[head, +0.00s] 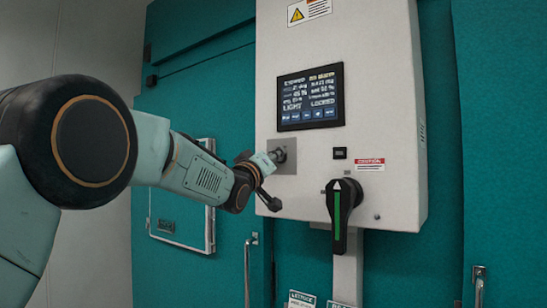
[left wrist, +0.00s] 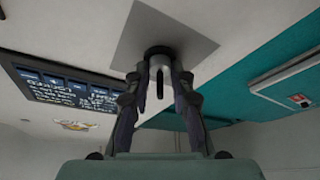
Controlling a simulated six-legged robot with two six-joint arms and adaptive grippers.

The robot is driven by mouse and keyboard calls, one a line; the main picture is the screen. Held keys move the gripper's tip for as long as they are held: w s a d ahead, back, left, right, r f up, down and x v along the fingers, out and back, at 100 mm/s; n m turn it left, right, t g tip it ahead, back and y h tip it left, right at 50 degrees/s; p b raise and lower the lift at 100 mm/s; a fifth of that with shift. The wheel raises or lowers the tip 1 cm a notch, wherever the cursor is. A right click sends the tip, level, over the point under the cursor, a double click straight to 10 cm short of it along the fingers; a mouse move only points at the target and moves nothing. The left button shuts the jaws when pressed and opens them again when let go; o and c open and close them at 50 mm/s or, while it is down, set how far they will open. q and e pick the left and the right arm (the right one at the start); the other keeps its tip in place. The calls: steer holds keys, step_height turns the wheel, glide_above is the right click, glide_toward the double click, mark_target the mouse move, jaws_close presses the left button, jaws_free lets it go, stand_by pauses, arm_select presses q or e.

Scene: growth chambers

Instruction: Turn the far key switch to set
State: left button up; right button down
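A key switch (head: 281,154) sits on a small grey square plate on the front of the white control box. My left gripper (head: 272,158) reaches it from the left, with its fingertips at the switch. In the left wrist view, the two fingers of my left gripper (left wrist: 161,68) stand apart, one on each side of the dark key switch (left wrist: 160,83). I cannot tell whether they press on it. The fingers partly hide its round collar, and any position marks are unreadable. My right gripper is not in view.
A lit display (head: 311,97) is above the switch and reads "LOCKED". A black rotary handle (head: 342,212) with a green stripe juts out at lower right. A framed hatch (head: 180,225) is on the teal wall behind my left arm.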

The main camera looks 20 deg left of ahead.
arm_select(q)
steer(key=shift+s+a+r, duration=0.1)
steer(key=shift+r, duration=0.1)
jaws_close()
